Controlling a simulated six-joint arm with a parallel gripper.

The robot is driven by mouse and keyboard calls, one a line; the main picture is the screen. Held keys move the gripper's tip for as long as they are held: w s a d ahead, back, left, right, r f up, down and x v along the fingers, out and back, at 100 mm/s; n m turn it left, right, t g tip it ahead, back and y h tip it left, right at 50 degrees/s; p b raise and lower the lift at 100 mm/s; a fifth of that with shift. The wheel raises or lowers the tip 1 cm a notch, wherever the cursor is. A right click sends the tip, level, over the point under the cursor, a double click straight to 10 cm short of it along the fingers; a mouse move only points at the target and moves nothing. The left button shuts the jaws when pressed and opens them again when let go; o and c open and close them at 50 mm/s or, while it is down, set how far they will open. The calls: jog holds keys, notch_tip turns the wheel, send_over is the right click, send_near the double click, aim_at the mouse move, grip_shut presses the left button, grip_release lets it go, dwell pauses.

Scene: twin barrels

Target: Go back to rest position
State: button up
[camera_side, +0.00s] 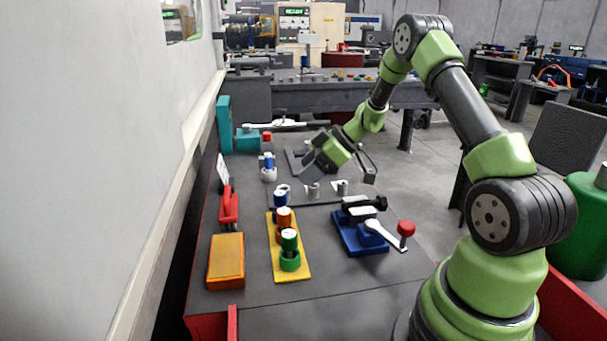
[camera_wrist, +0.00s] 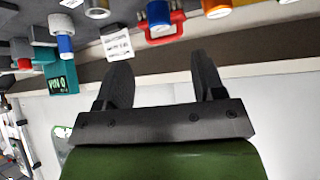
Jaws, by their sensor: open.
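My gripper (camera_wrist: 162,68) is open in the wrist view, with two dark fingers apart and nothing between them. In the side view my gripper (camera_side: 312,165) hangs over the far part of the table, tilted down to the left, and its fingers are hard to make out there. A yellow board (camera_side: 302,270) near the front holds a blue barrel (camera_side: 280,200), an orange barrel (camera_side: 284,222) and a green barrel (camera_side: 289,240) in a row. My gripper is beyond this board and apart from it.
A blue vise (camera_side: 352,238) with a red-knobbed handle (camera_side: 406,228) stands right of the board. An orange box (camera_side: 226,258), a red stand (camera_side: 229,208) and a teal block (camera_side: 223,125) line the left edge, beside a wall. The front table strip is clear.

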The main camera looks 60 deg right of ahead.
jog(key=s+a+r+m+g, duration=0.1)
jog(key=s+a+r+m, duration=0.15)
jog(key=a+r, duration=0.45)
jog(key=s+a+r+m+g, duration=0.1)
jog(key=s+a+r, duration=0.3)
jog(key=a+r, duration=0.35)
jog(key=s+a+r+m+h, duration=0.1)
jog(key=s+a+r+m, duration=0.1)
jog(key=s, duration=0.5)
jog(key=s+a+r+m+t+h, duration=0.1)
jog(key=s+a+m, duration=0.2)
jog(key=s, duration=0.5)
jog(key=shift+a+r+m, duration=0.25)
jog(key=shift+r+m, duration=0.15)
jog(key=shift+m, duration=0.35)
jog(key=shift+s, duration=0.1)
jog(key=shift+c, duration=0.4)
